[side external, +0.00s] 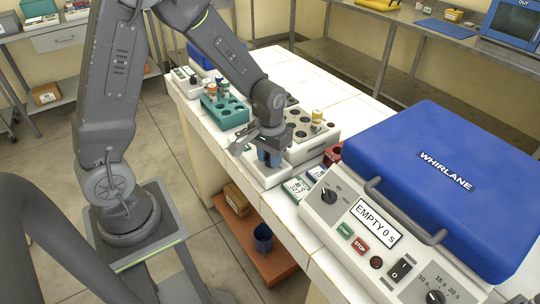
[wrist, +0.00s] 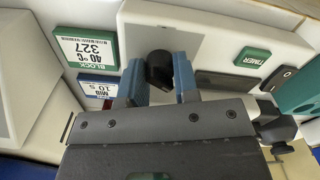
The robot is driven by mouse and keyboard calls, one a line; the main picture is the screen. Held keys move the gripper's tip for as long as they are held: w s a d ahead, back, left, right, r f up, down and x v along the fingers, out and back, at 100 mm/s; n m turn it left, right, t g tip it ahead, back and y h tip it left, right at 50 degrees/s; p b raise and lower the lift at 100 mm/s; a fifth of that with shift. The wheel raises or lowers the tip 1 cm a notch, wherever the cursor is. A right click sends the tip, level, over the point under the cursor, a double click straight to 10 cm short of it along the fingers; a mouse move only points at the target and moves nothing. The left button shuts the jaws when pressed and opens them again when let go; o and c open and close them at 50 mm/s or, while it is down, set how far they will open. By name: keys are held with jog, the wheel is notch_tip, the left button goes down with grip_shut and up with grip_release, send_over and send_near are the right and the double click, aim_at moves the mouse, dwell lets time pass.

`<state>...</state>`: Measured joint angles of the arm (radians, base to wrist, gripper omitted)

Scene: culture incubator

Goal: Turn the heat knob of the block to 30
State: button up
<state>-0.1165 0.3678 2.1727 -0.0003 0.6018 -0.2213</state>
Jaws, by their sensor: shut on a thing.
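The block (side external: 325,140) is a white unit with dark round wells on the bench in the side view, with a yellow-capped item standing at its far side. Its pale front panel (wrist: 215,25) fills the upper middle of the wrist view. The black heat knob (wrist: 159,69) sits on this panel, between my two blue fingers. My gripper (wrist: 161,78) is shut on the knob, with one finger on either side of it. In the side view my gripper (side external: 270,157) points down at the panel and hides the knob. No scale marks can be read around the knob.
A card reading BLOCK 327, 40 °C (wrist: 86,47) and a blue-edged card (wrist: 97,90) lie beside the panel. A green TIMER label (wrist: 252,57) is on its other side. The blue-lidded WHIRLANE machine (side external: 440,165) stands right; a teal rack (side external: 226,112) stands left.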

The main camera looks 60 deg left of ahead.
jog(key=shift+n, duration=0.5)
jog(key=o, duration=0.9)
jog(key=shift+r, duration=0.1)
notch_tip(320, 180, up, 14)
jog(key=shift+f, duration=0.2)
jog(key=shift+r, duration=0.1)
